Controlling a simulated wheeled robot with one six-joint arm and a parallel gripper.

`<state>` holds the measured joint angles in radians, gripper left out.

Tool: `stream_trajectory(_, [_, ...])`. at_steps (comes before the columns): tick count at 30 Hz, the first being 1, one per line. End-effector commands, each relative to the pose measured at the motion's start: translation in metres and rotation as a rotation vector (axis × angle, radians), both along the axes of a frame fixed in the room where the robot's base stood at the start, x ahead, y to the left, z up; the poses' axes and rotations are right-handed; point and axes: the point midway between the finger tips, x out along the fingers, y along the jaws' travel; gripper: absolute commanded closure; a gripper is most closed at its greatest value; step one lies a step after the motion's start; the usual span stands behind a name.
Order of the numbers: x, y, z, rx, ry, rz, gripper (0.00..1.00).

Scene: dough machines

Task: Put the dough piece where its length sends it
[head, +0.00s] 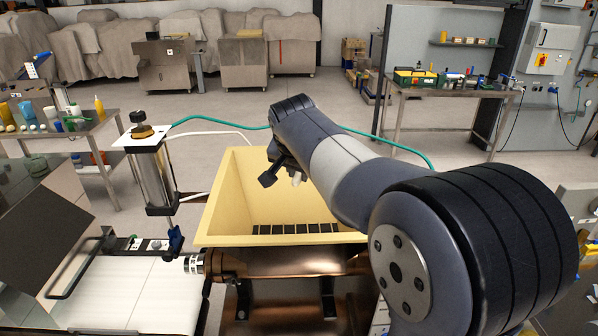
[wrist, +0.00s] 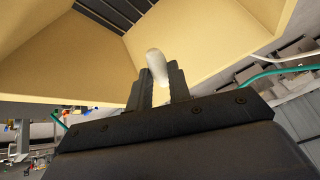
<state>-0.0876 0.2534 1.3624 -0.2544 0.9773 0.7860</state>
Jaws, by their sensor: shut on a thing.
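My gripper (head: 282,174) hangs over the open top of a pale yellow hopper (head: 225,203), near its back. In the wrist view the gripper (wrist: 158,78) is shut on a whitish, rounded dough piece (wrist: 155,62), whose end sticks out beyond the fingertips. A small pale part of the dough piece (head: 296,178) shows below the gripper in the head view. Its full length is hidden by the fingers. The hopper's sloping walls (wrist: 65,50) lie beyond the dough in the wrist view.
Dark slats (head: 297,229) lie at the hopper's bottom. A white belt (head: 135,290) is at lower left, with a upright cylinder device (head: 154,175) beside it. A teal hose (head: 215,119) runs behind the hopper. A table with bottles (head: 75,125) stands at left; a tool bench (head: 450,91) at back right.

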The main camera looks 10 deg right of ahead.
Motion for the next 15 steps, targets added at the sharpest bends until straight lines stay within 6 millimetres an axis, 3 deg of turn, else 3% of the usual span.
stream_trajectory(8, [-0.0002, 0.0, 0.0002, 0.0, 0.0, 0.0, 1.0])
stream_trajectory(9, [-0.0002, 0.0001, 0.0002, 0.0, 0.0, 0.0, 0.81])
stream_trajectory(15, [-0.0003, 0.0, 0.0003, 0.0, 0.0, 0.0, 0.64])
